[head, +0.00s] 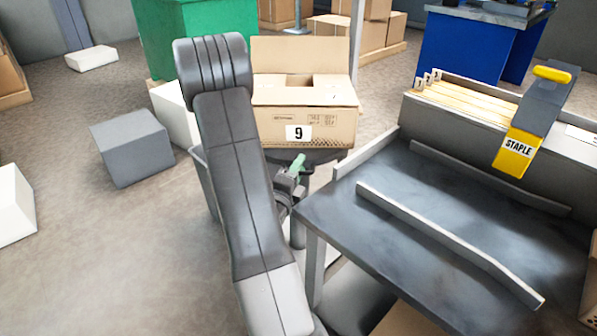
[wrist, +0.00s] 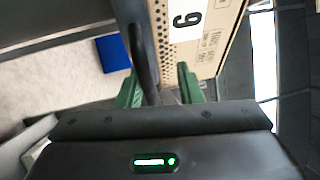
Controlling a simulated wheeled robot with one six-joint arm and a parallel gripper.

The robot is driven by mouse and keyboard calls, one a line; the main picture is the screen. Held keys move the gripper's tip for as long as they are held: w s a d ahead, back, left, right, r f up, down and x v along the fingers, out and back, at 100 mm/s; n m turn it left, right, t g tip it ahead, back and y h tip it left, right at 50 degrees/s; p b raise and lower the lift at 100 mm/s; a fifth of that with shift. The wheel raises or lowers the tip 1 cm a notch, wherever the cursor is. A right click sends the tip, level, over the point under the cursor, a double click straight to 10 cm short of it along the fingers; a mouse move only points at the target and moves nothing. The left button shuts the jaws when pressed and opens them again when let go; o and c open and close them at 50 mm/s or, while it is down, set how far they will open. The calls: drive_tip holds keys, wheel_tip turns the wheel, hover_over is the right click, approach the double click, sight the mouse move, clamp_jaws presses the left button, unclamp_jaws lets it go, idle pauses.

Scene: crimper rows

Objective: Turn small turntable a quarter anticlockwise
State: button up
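The small turntable (head: 325,156) is a dark round plate at the centre of the head view, partly hidden by my arm. An open cardboard box (head: 330,125) marked 9 stands on it. My gripper (head: 297,166) is low at the turntable's near side, with one green finger showing. In the wrist view the two green fingers of my gripper (wrist: 158,88) are apart. A dark curved edge, seemingly the turntable rim (wrist: 144,55), reaches between them, closer to the left finger. A gap shows towards the right finger. The box (wrist: 200,40) is just beyond. Contact cannot be told.
A grey block (head: 132,147) and a green cabinet (head: 208,40) stand on the left.

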drive_tip(key=o, duration=1.1)
wheel_tip(320, 180, up, 8)
drive_tip(key=p, duration=0.3)
drive_tip(key=shift+w+r, duration=0.25)
drive_tip(key=shift+w, duration=0.1)
drive_tip(key=shift+r, duration=0.35)
drive_tip(key=shift+w, duration=0.1)
drive_tip(key=s+a+f+g+y+b, duration=0.1)
drive_tip(key=s+f, duration=0.2)
drive_tip(key=f, duration=0.2)
drive_tip(key=shift+a+n+b, duration=0.15)
drive_tip(key=shift+n+b, duration=0.15)
drive_tip(key=shift+b+v, duration=0.35)
drive_tip(key=shift+v, duration=0.45)
drive_tip(key=shift+c, duration=0.4)
drive_tip(key=shift+s+a, duration=0.1)
drive_tip(key=shift+s, duration=0.35)
drive_tip(key=c, duration=1)
drive_tip(key=shift+f+b+v, duration=0.3)
drive_tip(key=shift+b+v, duration=0.5)
drive_tip(key=shift+v, duration=1.05)
drive_tip(key=shift+f+b+v, duration=0.3)
drive_tip(key=shift+b+v, duration=0.5)
drive_tip(key=shift+v, duration=1.05)
drive_tip(key=shift+f+b+v, duration=0.3)
drive_tip(key=shift+b+v, duration=0.5)
drive_tip(key=shift+v, duration=1.05)
